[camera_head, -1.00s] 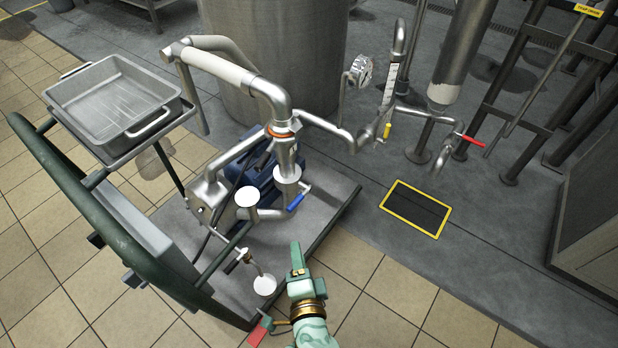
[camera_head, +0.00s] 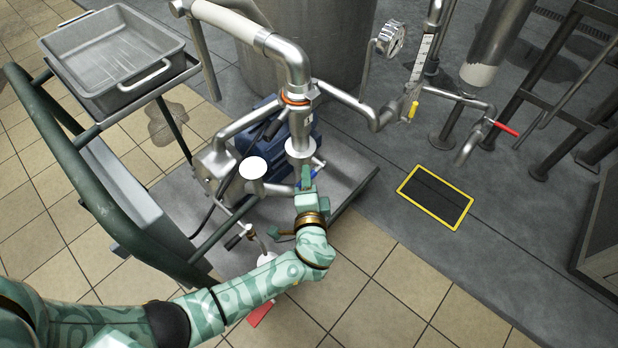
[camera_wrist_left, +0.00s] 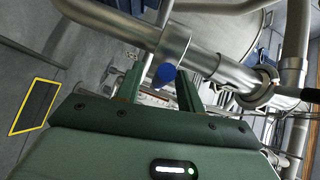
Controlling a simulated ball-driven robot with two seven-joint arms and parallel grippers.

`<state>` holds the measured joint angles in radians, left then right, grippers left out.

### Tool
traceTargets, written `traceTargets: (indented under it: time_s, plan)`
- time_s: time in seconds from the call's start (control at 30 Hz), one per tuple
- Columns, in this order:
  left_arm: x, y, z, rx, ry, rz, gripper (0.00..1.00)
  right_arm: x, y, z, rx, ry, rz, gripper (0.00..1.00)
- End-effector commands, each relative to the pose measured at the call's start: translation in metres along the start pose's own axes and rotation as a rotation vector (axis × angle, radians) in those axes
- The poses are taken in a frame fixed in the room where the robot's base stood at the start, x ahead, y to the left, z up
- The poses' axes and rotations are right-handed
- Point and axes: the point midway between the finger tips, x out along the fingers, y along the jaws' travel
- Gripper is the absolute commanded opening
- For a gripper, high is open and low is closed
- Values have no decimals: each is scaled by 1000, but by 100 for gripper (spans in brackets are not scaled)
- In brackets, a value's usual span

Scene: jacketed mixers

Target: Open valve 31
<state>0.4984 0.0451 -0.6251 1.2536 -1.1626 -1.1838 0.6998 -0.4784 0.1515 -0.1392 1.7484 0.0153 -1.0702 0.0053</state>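No number 31 is readable on any valve. A blue valve handle (camera_head: 318,165) sits on the steel pipework of the pump cart, partly hidden behind my left gripper (camera_head: 306,180). In the left wrist view the blue handle's end (camera_wrist_left: 165,74) shows between the two fingers of my left gripper (camera_wrist_left: 159,86), which stand apart. I cannot tell whether they touch the handle. A yellow handle (camera_head: 413,110) and a red handle (camera_head: 507,129) are on the pipes further right.
A green-framed cart carries a steel tray (camera_head: 115,60) at the left. A blue pump motor (camera_head: 268,128) is behind the pipework. A large steel tank (camera_head: 318,45) stands at the back. A yellow-edged floor grate (camera_head: 436,197) lies on the right, with clear floor around it.

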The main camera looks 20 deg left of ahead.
Motion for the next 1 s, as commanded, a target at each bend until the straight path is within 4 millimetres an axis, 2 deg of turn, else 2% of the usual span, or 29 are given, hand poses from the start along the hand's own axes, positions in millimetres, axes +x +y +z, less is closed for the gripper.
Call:
traceTargets:
  time_s: [0.13,0.43,0.57,0.87,1.0]
  plan:
    - [10,0,0,1,0,0,38,-7,7,-5,-8,1,15,36]
    - [11,-1,0,0,0,0,38,-10,10,-7,-9,3,20,36]
    - [11,0,0,0,0,0,2,-9,9,-7,-9,3,19,36]
    - [12,-2,2,5,-2,4,0,-10,9,-7,-5,9,19,36]
    - [14,-7,9,19,-5,17,0,6,-8,7,7,-4,-16,36]
